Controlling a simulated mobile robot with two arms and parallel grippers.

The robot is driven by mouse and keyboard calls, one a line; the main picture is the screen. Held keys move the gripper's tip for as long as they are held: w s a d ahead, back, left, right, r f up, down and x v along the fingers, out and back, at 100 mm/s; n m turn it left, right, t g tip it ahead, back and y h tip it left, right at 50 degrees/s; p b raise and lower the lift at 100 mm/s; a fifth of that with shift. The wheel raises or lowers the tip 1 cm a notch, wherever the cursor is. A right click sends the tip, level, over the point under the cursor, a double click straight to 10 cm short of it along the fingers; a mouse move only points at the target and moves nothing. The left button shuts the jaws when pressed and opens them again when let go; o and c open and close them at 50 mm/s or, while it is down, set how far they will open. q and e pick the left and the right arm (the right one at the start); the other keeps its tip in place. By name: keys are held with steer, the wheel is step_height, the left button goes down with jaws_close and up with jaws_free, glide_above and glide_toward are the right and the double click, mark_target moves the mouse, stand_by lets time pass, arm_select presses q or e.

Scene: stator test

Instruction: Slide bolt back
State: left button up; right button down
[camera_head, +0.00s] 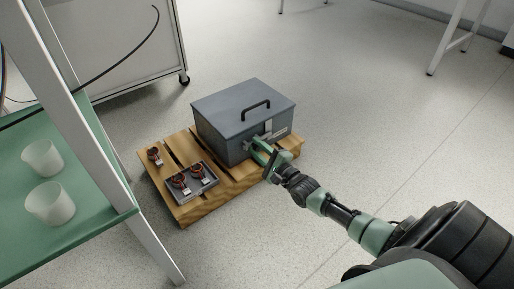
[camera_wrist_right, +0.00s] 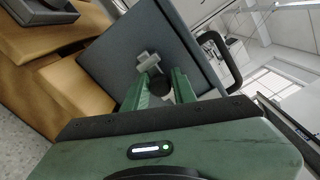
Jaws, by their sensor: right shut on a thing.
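A closed grey-blue metal box (camera_head: 230,112) with a black handle (camera_head: 256,108) on its lid sits on a wooden pallet (camera_head: 190,212). A light grey bolt (camera_wrist_right: 147,62) is on the box's front face, between my right fingertips in the right wrist view. My right gripper (camera_head: 262,150) reaches the front of the box from the right. Its green fingers (camera_wrist_right: 158,90) are shut on the bolt, with a dark round part between them. The fingers partly hide the bolt in the head view. My left gripper is not in view.
A small tray (camera_head: 177,199) with copper-wound stators stands on the pallet left of the box, and another stator (camera_head: 154,155) lies behind it. A green shelf (camera_head: 95,226) with two white cups is at the left. Floor to the right is clear.

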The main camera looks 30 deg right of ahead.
mark_target(244, 149)
steer(key=a+p, duration=0.2)
steer(key=a, duration=0.1)
steer(key=shift+s+r, duration=0.1)
steer(key=shift+r, duration=0.05)
steer(key=shift+a, duration=0.25)
steer(key=shift+f, duration=0.2)
steer(key=c, duration=1.2)
jaws_free()
